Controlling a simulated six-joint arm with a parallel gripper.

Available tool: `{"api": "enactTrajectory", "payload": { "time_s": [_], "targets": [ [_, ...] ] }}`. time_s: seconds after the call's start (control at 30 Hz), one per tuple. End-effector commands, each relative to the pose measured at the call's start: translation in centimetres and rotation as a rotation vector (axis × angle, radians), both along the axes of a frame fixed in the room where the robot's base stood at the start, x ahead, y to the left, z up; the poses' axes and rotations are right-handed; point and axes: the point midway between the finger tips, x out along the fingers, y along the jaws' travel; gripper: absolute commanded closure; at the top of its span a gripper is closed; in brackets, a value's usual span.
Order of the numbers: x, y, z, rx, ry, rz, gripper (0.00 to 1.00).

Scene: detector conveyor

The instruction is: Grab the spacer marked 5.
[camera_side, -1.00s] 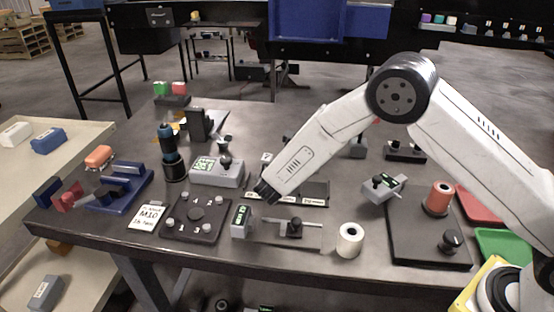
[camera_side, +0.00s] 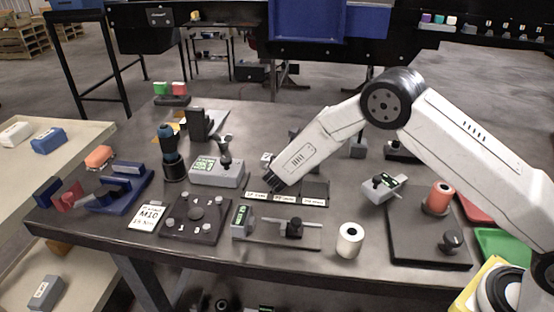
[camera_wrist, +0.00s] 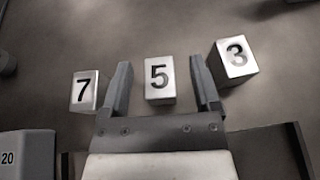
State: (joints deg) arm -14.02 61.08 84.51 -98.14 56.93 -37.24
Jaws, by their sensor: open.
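The spacer marked 5 (camera_wrist: 159,78) is a small pale block with a dark numeral, upright in the wrist view. My gripper (camera_wrist: 160,80) is open, with one finger on each side of this spacer. Gaps show between the spacer and both fingers. The spacer marked 7 (camera_wrist: 85,91) lies just outside the left finger, and the spacer marked 3 (camera_wrist: 233,60) lies just outside the right one. In the side view my gripper (camera_side: 272,183) points down at the table behind the labelled strip, and it hides the spacer marked 5.
A caliper-like slide (camera_side: 293,230) and a white roll (camera_side: 349,240) are nearer the front edge. Bare table lies beyond the spacers.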

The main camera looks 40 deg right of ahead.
Motion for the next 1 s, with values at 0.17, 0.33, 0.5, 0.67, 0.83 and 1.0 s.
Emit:
{"api": "enactTrajectory", "payload": {
  "time_s": [0.17,0.33,0.5,0.67,0.83,1.0],
  "targets": [
    [0.24,-0.29,-0.17,0.0,0.0,0.001,0.21],
    [0.23,-0.26,-0.15,0.0,0.0,0.001,0.21],
    [0.23,-0.25,-0.14,0.0,0.0,0.001,0.21],
    [0.22,-0.25,-0.14,0.0,0.0,0.001,0.52],
    [0.22,-0.25,-0.14,0.0,0.0,0.001,1.0],
    [0.24,-0.25,-0.11,-0.001,-0.001,0.001,1.0]
  ]
}}
